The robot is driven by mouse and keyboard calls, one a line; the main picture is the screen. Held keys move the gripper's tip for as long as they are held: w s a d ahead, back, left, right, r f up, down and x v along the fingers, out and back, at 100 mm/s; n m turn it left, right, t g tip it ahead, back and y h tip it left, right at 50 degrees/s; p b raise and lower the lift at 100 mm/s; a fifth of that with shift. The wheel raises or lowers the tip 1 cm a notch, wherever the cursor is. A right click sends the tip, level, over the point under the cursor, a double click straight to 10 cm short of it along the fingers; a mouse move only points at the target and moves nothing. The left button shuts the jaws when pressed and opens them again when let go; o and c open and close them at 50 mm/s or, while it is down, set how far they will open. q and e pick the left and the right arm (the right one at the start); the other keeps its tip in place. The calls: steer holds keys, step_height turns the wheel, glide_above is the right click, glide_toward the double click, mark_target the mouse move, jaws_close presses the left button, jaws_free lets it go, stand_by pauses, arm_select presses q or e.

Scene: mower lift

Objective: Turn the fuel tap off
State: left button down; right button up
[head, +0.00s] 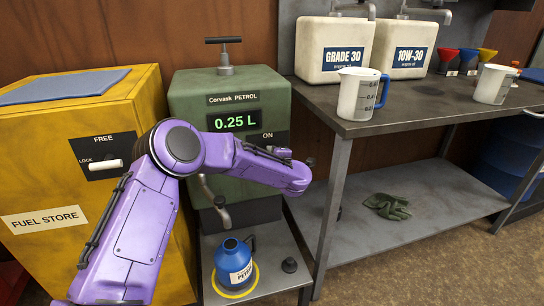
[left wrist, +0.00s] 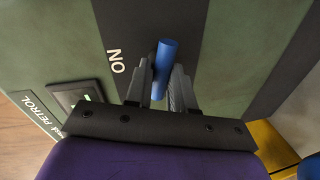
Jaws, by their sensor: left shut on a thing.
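The green petrol dispenser (head: 188,92) stands in the middle of the head view, with a T-handle on top and a display reading 0.25 L. Its fuel tap has a blue lever (left wrist: 165,58), seen in the left wrist view on a black strip beside the word ON. My left gripper (left wrist: 160,78) is shut on this lever, one finger on each side. In the head view my purple arm covers the tap, and the fingertips cannot be made out. No OFF mark shows. My right gripper is not in view.
A blue petrol jug (head: 233,262) stands on a yellow ring below the dispenser's spout, with a black cap (head: 289,265) beside it. The yellow fuel store (head: 45,150) is at left. A metal bench (head: 430,100) with oil containers and measuring jugs is at right.

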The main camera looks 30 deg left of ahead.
arm_select(q)
steer(key=shift+f+n+b, duration=0.15)
steer(key=shift+n+b, duration=0.15)
steer(key=shift+n, duration=0.6)
steer(key=shift+t, duration=0.3)
steer(key=c, duration=1)
jaws_free()
steer(key=v, duration=0.3)
steer(key=p+v, duration=0.1)
steer(key=v, duration=0.6)
steer(key=shift+s+d+r, duration=0.15)
steer(key=shift+s+r, duration=0.1)
steer(key=shift+r, duration=0.05)
